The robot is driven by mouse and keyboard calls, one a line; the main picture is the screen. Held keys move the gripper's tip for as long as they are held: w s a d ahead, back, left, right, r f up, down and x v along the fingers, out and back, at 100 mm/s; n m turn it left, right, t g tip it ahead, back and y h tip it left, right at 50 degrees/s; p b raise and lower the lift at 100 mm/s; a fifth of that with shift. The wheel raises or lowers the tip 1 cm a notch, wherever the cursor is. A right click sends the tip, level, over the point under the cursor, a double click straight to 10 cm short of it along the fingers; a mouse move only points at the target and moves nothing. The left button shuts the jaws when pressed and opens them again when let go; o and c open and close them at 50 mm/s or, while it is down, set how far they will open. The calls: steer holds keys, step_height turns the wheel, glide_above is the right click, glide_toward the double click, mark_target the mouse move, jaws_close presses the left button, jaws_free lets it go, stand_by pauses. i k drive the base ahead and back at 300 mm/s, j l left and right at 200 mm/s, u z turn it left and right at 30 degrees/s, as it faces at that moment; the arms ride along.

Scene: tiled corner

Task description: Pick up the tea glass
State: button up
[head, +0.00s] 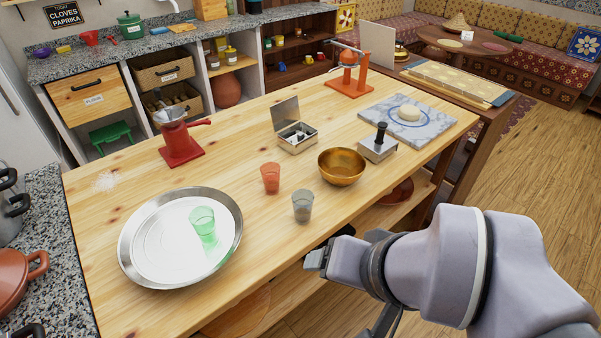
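Three small tea glasses show in the head view. A green glass (203,225) stands on a round silver tray (132,262) at the left of the wooden table. A red glass (270,178) stands upright near the table's middle. A grey, see-through glass (302,206) stands just in front of it, towards the near edge. My gripper (325,255) is at the near edge of the table, below and right of the grey glass and apart from it. Its fingers are seen from behind and partly hidden, so its opening is unclear.
A brass bowl (342,168), an open metal box (297,137) and a dark-handled metal block (378,146) stand behind the glasses. A red grinder (180,143), an orange juicer (348,78) and a marble board (440,126) with dough are farther back. Bare wood surrounds the red and grey glasses.

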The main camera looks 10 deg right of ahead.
mark_target(269, 172)
steer(key=i+l, duration=0.15)
steer(key=i, duration=0.25)
steer(key=i+l, duration=0.15)
steer(key=i, duration=0.2)
steer(key=i+l, duration=0.15)
steer(key=i, duration=0.25)
